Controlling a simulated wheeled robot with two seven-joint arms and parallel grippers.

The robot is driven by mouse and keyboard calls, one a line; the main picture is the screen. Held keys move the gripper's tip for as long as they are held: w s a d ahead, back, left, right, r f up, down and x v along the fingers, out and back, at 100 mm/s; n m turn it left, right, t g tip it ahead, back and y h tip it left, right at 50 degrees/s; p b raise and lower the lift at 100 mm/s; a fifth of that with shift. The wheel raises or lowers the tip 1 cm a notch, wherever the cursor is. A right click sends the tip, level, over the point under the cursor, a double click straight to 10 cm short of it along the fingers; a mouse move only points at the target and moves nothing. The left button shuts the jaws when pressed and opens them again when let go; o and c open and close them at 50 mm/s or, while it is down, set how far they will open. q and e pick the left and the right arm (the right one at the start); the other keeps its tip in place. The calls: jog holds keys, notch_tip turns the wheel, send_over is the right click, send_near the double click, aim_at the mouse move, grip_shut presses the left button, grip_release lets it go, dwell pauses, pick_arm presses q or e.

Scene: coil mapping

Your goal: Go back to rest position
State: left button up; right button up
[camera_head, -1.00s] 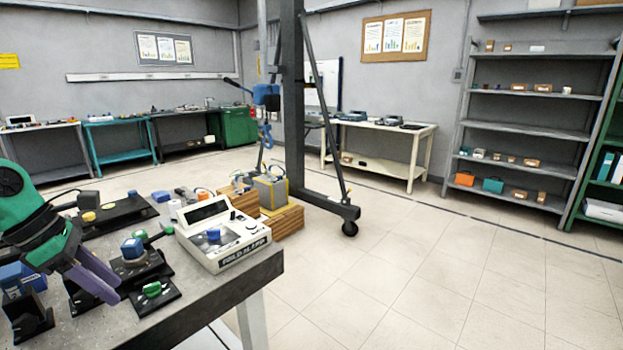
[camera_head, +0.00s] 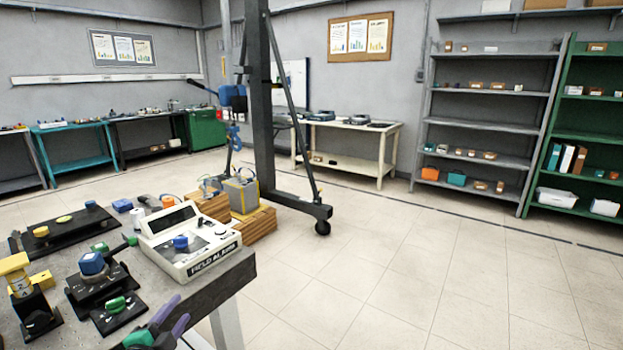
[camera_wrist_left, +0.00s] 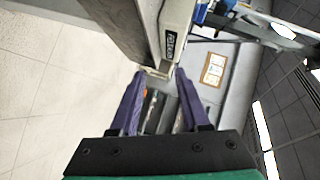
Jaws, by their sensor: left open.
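My left gripper (camera_head: 174,315), green with purple fingers, shows at the bottom of the head view, by the near edge of the workbench (camera_head: 226,284). It is open with nothing between its fingers. In the left wrist view, its two purple fingers (camera_wrist_left: 160,76) stand apart, and the workbench and the white meter box lie beyond the tips. My right gripper is not in view.
The white meter box (camera_head: 190,243) sits at the bench corner. Black fixtures with a blue cap (camera_head: 92,263), a green piece (camera_head: 115,304) and a yellow piece (camera_head: 14,266) stand left of it. A hoist (camera_head: 262,120) stands behind. Floor to the right is clear.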

pick_arm(q)
jog(key=s+d+f+n+g, duration=0.3)
jog(key=s+f+n+g, duration=0.4)
jog(key=s, duration=0.4)
jog(key=s+d+f+n+g, duration=0.3)
jog(key=s+f+n+g, duration=0.2)
jog(key=s+f, duration=0.55)
notch_tip(320, 180, down, 17)
jog(key=s+g+p, duration=0.1)
jog(key=s+p, duration=0.1)
jog(key=p, duration=0.1)
jog(key=s+a+f+p, duration=0.1)
jog(key=s+a+f, duration=0.1)
jog(key=s+f, duration=0.4)
jog(key=s+a+f+g+p, duration=0.1)
jog(key=s+f+p, duration=0.1)
jog(key=s+f, duration=0.5)
jog(key=s, duration=0.3)
jog(key=shift+s+a+p, duration=0.3)
jog(key=shift+s+a, duration=0.1)
